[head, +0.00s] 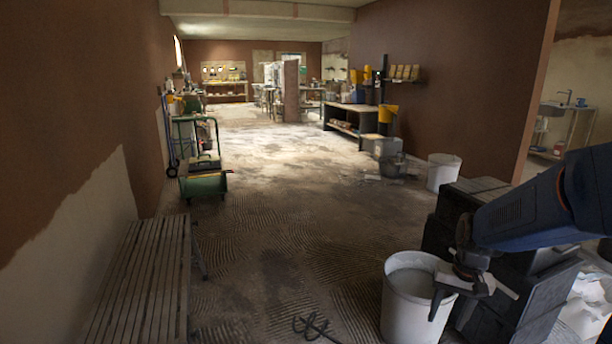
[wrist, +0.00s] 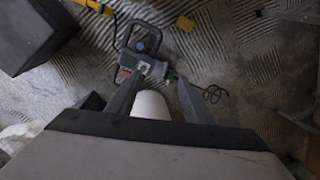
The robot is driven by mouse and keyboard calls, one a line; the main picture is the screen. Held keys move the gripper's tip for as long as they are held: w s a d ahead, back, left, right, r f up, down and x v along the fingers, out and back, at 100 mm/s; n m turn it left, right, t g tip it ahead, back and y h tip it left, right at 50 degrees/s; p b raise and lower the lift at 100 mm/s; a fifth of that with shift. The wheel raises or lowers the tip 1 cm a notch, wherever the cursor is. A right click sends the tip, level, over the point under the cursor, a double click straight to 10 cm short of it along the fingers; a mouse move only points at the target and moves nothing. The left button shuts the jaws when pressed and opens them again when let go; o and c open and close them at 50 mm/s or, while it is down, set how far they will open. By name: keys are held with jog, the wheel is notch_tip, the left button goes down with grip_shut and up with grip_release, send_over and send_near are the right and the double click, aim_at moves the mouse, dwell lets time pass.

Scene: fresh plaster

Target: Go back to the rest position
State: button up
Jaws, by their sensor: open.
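My gripper (head: 470,290) is at the lower right of the head view, beside and in front of the rim of a white bucket (head: 405,310) with pale contents. The two fingers stand apart in the wrist view (wrist: 157,92), and I see nothing held between them. A white rounded thing (wrist: 150,106) shows behind the fingers in the wrist view; I cannot tell whether it is the bucket. Whether the gripper touches the bucket cannot be told.
Dark boxes (head: 535,305) stand right of the bucket, close under my arm. A slatted bench (head: 140,285) is at left, a green cart (head: 203,185) beyond it. A power tool (wrist: 140,62) and a cable (wrist: 214,94) lie on the floor.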

jog(key=s+a+r+n+t, duration=0.2)
jog(key=s+r, duration=0.3)
jog(key=s, duration=0.4)
jog(key=s+a+r+n+t, duration=0.2)
jog(key=s+a+r, duration=0.3)
jog(key=s, duration=0.5)
jog(key=shift+s+r+h, duration=0.15)
jog(key=shift+r+h, duration=0.25)
jog(key=shift+r, duration=0.35)
jog(key=shift+c, duration=0.6)
dwell(2.1)
